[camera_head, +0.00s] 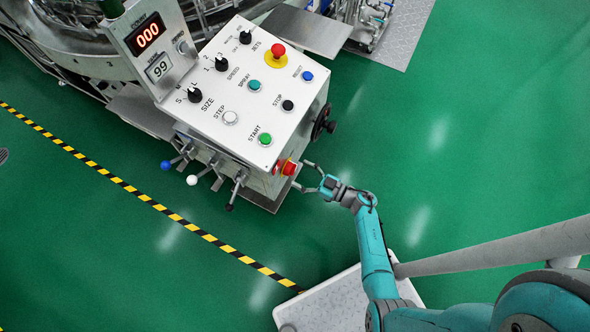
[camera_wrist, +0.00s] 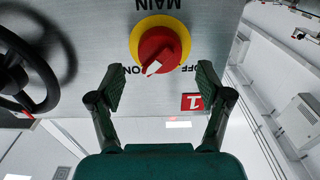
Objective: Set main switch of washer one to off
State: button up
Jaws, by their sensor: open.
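The main switch is a red round knob on a yellow ring (camera_wrist: 159,43), under an upside-down MAIN label on the washer's grey side panel. The white mark on the knob points down and to the left, towards the ON label (camera_wrist: 136,70); the OFF label (camera_wrist: 191,68) is to the right. In the head view the switch (camera_head: 288,168) is on the console's lower right side. My gripper (camera_wrist: 162,88) is open and empty. Its two fingers are apart, below the knob in the wrist view, not closed on it. In the head view my gripper (camera_head: 304,176) is just right of the switch.
A red plate marked 1 (camera_wrist: 192,101) is beside the right finger. A black handwheel (camera_wrist: 25,72) is to the left, also seen in the head view (camera_head: 323,122). Levers (camera_head: 192,180) stick out at the console's front. Green floor to the right is clear.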

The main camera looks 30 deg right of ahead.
aim_at(290, 169)
jog(key=shift+x, duration=1.45)
jog(key=c, duration=1.1)
